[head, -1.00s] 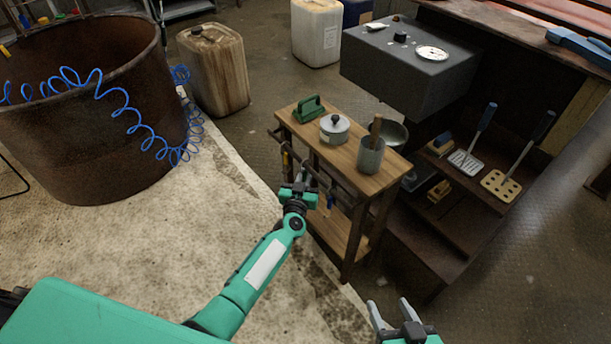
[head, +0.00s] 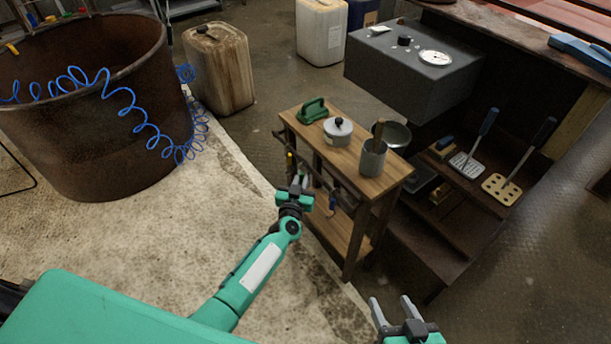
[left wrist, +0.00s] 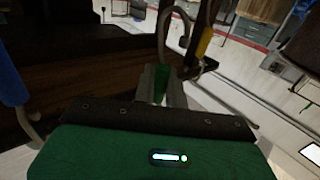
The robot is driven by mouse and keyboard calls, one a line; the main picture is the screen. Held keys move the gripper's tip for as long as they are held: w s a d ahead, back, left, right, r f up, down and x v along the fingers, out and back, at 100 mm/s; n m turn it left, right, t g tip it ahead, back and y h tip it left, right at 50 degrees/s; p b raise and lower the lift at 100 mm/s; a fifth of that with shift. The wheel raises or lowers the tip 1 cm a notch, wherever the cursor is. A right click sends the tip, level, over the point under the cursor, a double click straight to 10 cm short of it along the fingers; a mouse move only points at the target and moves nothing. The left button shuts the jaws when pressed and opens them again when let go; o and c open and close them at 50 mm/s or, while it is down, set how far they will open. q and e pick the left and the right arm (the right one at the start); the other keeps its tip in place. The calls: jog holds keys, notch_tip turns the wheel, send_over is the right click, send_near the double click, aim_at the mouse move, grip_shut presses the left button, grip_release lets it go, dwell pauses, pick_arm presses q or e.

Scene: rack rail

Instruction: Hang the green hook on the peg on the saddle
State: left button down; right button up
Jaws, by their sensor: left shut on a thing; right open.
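My left gripper (head: 299,182) is at the front left side of the small wooden cart (head: 352,158), by its rail. In the left wrist view its fingers (left wrist: 161,84) are shut on the green hook (left wrist: 161,80), of which a small green part shows between them. A grey curved wire (left wrist: 163,45) rises just beyond the fingers; I cannot tell whether it belongs to the green hook. I cannot make out the saddle or its peg clearly. My right gripper (head: 392,312) is open and empty at the bottom, right of the cart.
A yellow-handled piece (left wrist: 205,42) hangs close to the right of my left fingers. A blue-handled piece (left wrist: 12,88) is at the far left. On the cart top stand a green-handled object (head: 312,111), a lidded pot (head: 338,131) and a grey cup (head: 373,158). Shelves stand to the right.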

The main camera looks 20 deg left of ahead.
pick_arm(q)
jog(key=shift+s+a+p, duration=0.45)
jog(key=shift+s+a, duration=0.4)
jog(key=shift+s, duration=0.25)
jog(key=shift+s+a+p, duration=0.45)
jog(key=shift+s+a, duration=0.35)
jog(key=shift+s, duration=0.3)
